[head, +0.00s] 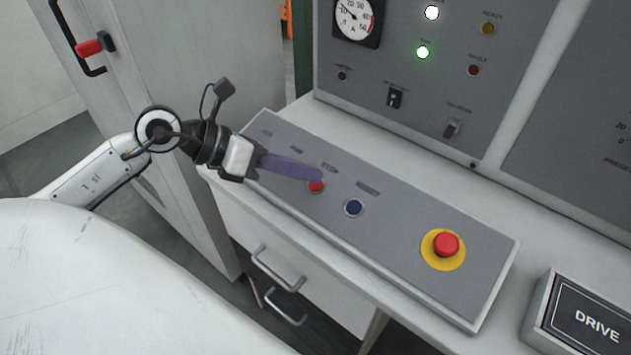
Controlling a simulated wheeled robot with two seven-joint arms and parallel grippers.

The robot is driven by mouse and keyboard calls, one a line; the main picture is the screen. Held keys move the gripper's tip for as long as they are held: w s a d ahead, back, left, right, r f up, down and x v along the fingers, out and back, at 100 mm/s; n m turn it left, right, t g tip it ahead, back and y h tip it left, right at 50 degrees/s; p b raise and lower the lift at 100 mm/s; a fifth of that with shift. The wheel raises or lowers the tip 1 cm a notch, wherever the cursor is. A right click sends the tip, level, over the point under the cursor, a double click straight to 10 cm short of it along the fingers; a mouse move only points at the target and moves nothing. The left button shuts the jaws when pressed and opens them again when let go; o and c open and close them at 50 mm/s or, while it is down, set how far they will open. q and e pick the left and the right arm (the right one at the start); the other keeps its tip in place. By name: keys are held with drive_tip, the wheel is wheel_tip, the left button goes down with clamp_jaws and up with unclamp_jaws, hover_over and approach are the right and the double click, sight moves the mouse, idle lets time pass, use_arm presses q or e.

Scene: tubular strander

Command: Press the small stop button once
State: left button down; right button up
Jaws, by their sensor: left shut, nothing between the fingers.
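The small red stop button (316,186) sits on the sloped grey control panel (400,225), under a label that reads STOP. My left gripper (321,176) comes in from the left, shut and empty. Its purple fingers point right, and their tips lie over the upper edge of the red button in the head view, hiding part of it. I cannot tell whether the tips touch the button or are just above it. My right gripper is not in view.
A blue button (353,207) is right of the stop button. A large red mushroom button (446,244) on a yellow disc is farther right. Behind stands an upright panel (425,100) with a gauge (354,18), lamps and switches. A DRIVE box (585,320) is at lower right.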

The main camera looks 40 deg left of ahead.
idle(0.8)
use_arm(q)
drive_tip(key=shift+w+f+b, duration=0.15)
drive_tip(key=shift+f+b, duration=0.15)
drive_tip(key=shift+f, duration=0.1)
drive_tip(key=shift+w+f+b, duration=0.1)
drive_tip(key=shift+f+b, duration=0.2)
drive_tip(key=shift+f, duration=0.1)
idle(0.6)
drive_tip(key=shift+r, duration=0.15)
drive_tip(key=shift+s+r+p, duration=0.25)
drive_tip(key=shift+r+p, duration=0.4)
drive_tip(key=shift+p, duration=0.05)
drive_tip(key=shift+r, duration=0.1)
drive_tip(key=r+p, duration=0.2)
drive_tip(key=s+r+p, duration=0.1)
drive_tip(key=r+p, duration=0.1)
drive_tip(key=shift+s+r, duration=0.2)
drive_tip(key=shift+r, duration=0.1)
idle(0.6)
